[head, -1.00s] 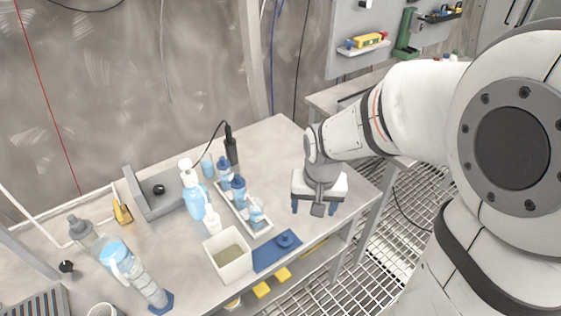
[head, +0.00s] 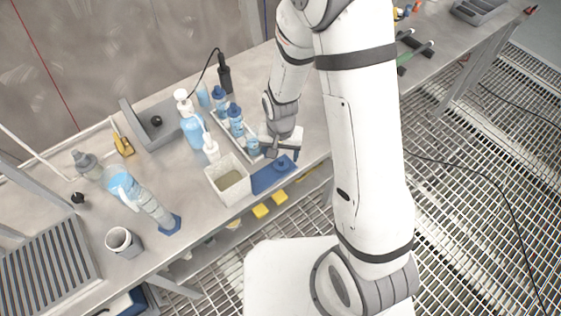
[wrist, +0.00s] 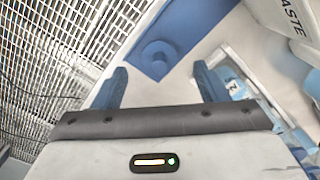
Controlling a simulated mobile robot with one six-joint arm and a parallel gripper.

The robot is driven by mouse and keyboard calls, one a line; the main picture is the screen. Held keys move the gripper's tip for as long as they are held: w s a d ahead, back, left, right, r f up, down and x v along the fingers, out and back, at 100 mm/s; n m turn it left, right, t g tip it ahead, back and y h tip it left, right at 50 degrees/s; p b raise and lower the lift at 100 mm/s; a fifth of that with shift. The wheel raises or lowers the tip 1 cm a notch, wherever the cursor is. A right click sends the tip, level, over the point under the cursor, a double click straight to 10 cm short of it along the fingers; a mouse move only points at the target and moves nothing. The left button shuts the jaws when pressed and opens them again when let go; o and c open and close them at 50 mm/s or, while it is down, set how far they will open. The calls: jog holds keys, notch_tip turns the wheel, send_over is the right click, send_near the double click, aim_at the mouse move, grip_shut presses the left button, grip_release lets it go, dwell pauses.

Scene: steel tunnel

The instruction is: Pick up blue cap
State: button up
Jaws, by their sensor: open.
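The blue cap (head: 281,163) is a small round piece on a flat blue mat (head: 266,182) at the table's front edge. In the wrist view the cap (wrist: 157,58) is a blue disc with a raised round middle, on the blue mat (wrist: 192,22). My gripper (head: 281,151) is just behind the cap in the head view, partly over the mat's far side. In the wrist view its two blue fingers (wrist: 160,80) are wide apart with nothing between them. The cap appears ahead of the fingertips, apart from them.
A white bin (head: 236,190), marked "WASTE" in the wrist view (wrist: 291,18), stands left of the mat. A white tray (head: 216,123) of blue-capped bottles lies close behind. A pump bottle (head: 191,122) stands further left. Grated floor lies beyond the table edge.

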aim_at(281, 159)
jog(key=shift+f, duration=1.75)
jog(key=c, duration=1.1)
